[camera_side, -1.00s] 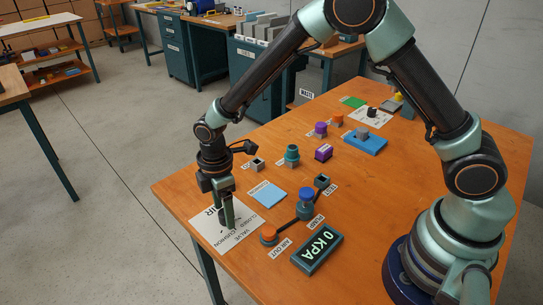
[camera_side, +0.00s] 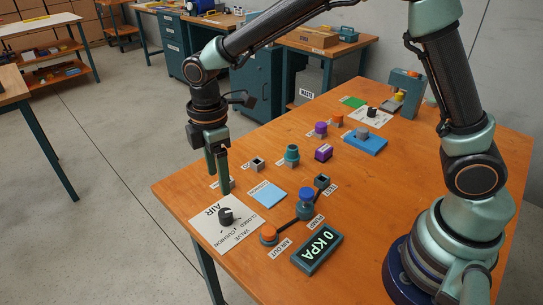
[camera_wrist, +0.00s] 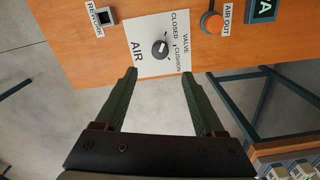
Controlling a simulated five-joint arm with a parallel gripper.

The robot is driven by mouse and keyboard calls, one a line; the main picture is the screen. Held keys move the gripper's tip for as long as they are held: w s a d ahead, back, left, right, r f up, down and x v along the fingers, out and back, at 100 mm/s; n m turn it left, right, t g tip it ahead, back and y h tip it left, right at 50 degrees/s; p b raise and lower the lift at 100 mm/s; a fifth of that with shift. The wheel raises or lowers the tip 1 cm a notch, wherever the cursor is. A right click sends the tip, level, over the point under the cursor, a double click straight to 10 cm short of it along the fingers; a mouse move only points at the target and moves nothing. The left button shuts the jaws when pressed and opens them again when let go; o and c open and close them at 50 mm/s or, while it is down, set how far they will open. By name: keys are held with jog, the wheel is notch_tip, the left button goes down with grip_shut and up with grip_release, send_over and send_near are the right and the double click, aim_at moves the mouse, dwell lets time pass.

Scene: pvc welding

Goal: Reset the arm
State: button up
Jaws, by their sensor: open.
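My gripper (camera_side: 218,174) is open and empty, pointing down above the left edge of the table in the side view. Its two green fingers also show in the wrist view (camera_wrist: 158,78), spread apart with nothing between them. A black valve knob (camera_side: 226,215) stands on the white AIR panel (camera_side: 245,233) below and in front of my gripper. The knob (camera_wrist: 159,48) and the panel (camera_wrist: 150,68) also show in the wrist view, beyond the fingertips. The fingers are apart from the knob. The gauge (camera_side: 317,250) reads 0 KPA.
An orange AIR OUT knob (camera_side: 269,234), a blue-topped pump (camera_side: 306,201) and a light blue pad (camera_side: 267,194) are on the table. Small fixtures, including a teal one (camera_side: 292,153) and a purple one (camera_side: 323,153), stand behind.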

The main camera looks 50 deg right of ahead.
jog(key=shift+r, duration=0.65)
jog(key=s+d+r+m+t, duration=0.2)
jog(key=s+d+r+m, duration=0.3)
jog(key=d, duration=0.4)
jog(key=s+d+r+m+t, duration=0.3)
jog(key=s+d+r+m, duration=0.3)
jog(key=m, duration=0.4)
jog(key=shift+s+d+r+t, duration=0.15)
jog(key=shift+s+d+t, duration=0.3)
jog(key=shift+d, duration=0.9)
jog(key=shift+s, duration=0.1)
